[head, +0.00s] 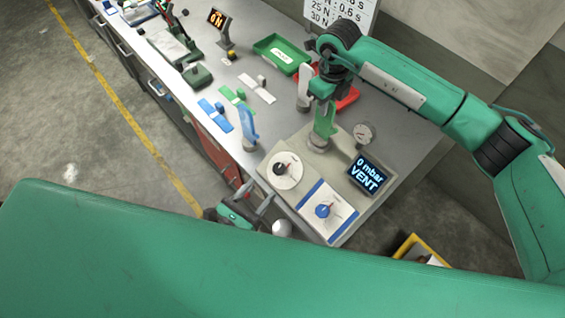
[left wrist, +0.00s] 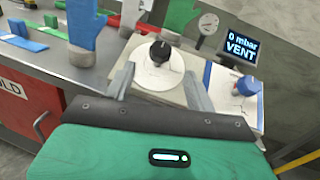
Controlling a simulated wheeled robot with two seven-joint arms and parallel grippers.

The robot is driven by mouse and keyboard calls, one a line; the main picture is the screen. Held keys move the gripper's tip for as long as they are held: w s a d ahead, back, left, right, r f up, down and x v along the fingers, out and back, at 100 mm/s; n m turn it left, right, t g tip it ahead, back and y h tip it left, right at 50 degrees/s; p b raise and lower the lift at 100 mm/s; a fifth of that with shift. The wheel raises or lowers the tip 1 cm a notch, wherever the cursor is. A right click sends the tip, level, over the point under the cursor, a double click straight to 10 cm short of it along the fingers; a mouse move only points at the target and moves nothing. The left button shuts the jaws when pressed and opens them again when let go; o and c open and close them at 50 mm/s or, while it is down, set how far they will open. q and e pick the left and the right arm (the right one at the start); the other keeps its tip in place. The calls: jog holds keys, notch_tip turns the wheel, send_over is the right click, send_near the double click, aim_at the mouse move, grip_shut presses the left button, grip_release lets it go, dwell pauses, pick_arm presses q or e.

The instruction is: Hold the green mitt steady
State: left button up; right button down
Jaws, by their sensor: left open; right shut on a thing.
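The green mitt (head: 324,122) stands upright on a round base at the back of the beige control box (head: 360,205). My right gripper (head: 322,97) comes down from above and is shut on the mitt's upper part, which it partly hides. The mitt also shows at the top of the left wrist view (left wrist: 180,16), where the right gripper's hold is not clear. My left gripper (head: 256,196) is open and empty at the front edge of the box. In the left wrist view its two fingers (left wrist: 158,88) point toward the black knob (left wrist: 160,52) on a white dial, apart from it.
A blue mitt (head: 248,126) stands left of the box, and a white mitt (head: 304,88) behind the green one. A blue knob (head: 322,211), a gauge (head: 363,134) and a screen reading "0 mbar VENT" (head: 368,174) are on the box. Green (head: 281,54) and red trays lie behind.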

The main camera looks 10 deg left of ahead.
aim_at(283, 164)
pick_arm(q)
jog(key=x, duration=1.1)
jog(key=c, duration=1)
